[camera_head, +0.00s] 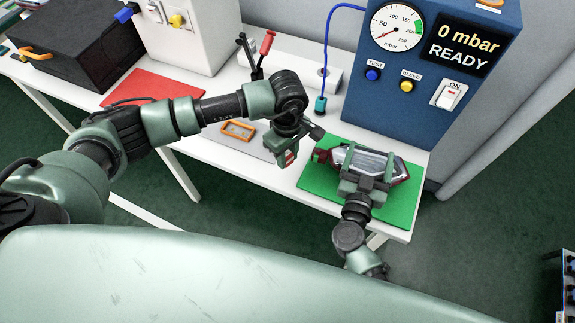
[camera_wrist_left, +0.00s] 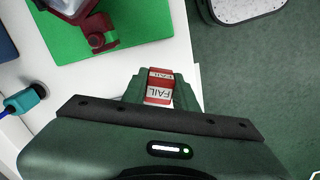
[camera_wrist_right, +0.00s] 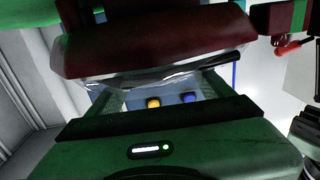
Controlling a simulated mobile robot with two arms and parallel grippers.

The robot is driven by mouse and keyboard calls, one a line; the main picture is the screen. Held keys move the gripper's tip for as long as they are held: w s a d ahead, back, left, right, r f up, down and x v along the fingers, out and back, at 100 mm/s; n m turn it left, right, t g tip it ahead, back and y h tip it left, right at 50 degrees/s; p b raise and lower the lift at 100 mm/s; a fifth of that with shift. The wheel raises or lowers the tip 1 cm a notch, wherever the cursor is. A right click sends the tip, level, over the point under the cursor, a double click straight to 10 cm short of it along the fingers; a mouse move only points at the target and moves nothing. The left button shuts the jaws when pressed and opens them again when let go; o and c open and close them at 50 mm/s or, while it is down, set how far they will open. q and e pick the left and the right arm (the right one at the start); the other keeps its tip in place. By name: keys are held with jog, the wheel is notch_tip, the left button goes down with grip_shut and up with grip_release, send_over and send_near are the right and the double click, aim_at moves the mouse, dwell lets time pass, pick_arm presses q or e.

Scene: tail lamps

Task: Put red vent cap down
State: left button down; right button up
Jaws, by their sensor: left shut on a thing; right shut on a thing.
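My left gripper (camera_head: 288,150) is shut on a small red-and-white piece (camera_wrist_left: 159,88) printed FAIL, held near the table's front edge, left of the green mat (camera_head: 400,212). I cannot tell whether this piece is the red vent cap. My right gripper (camera_head: 365,175) is shut around the tail lamp (camera_head: 376,161), a dark red and clear housing at the green mat. The lamp also fills the upper right wrist view (camera_wrist_right: 150,45). A dark red rounded part (camera_wrist_left: 97,30) shows at the lamp's left end; whether it is attached is unclear.
The blue tester (camera_head: 410,105) reads 0 mbar READY behind the mat. A blue hose with a teal connector (camera_head: 321,103) hangs nearby. A red-handled clamp (camera_head: 265,45), orange frame (camera_head: 238,131), red mat (camera_head: 150,88) and black case (camera_head: 75,45) are farther left.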

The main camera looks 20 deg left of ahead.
aim_at(287, 173)
pick_arm(q)
jog(key=shift+f, duration=2.65)
jog(key=c, duration=1.1)
grip_release()
jog(key=shift+f, duration=0.15)
notch_tip(287, 173, up, 12)
jog(key=shift+r, duration=0.15)
pick_arm(e)
jog(key=o, duration=1.3)
jog(key=shift+c, duration=0.2)
